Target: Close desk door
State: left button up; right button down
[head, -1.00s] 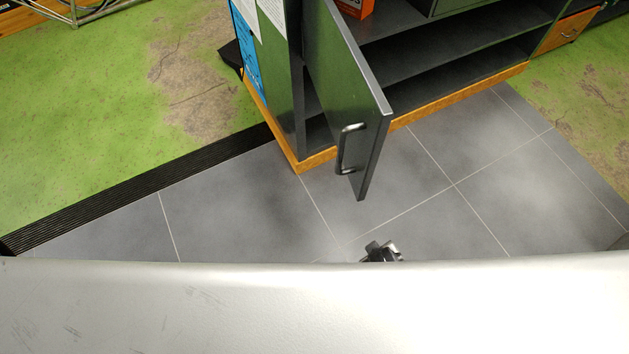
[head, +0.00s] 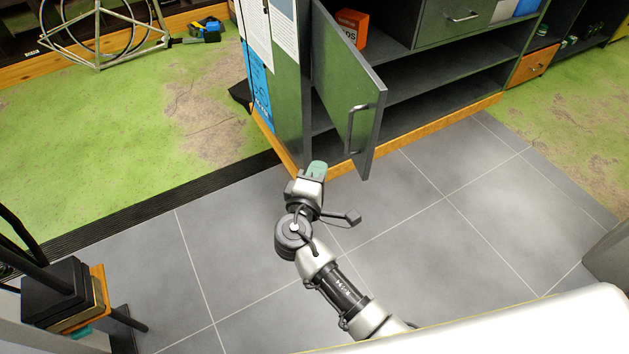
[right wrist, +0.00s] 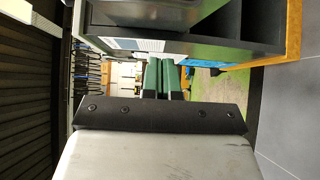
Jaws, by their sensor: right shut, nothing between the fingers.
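My right gripper (head: 317,168), with green fingers, is at the desk's front left corner, left of the door's lower free edge. It is shut and empty, and not on the handle. Whether it touches the desk or door is unclear. Its shut green fingers (right wrist: 163,76) also show in the right wrist view, below a dark panel. My left gripper is not in view.
An orange box (head: 351,28) sits inside the desk, left of a drawer (head: 455,20). A wooden kick strip (head: 430,125) runs along the desk's base. Grey floor tiles (head: 440,210) in front are clear. A stand with a dark block (head: 55,290) is at lower left.

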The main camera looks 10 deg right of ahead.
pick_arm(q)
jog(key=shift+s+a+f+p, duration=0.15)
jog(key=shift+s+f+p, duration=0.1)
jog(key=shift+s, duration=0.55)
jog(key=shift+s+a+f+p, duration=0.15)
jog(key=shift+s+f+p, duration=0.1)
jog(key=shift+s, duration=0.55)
pick_arm(e)
jog(key=w+d, duration=0.5)
jog(key=d, duration=0.1)
jog(key=shift+w, duration=0.3)
jog(key=shift+d, duration=0.1)
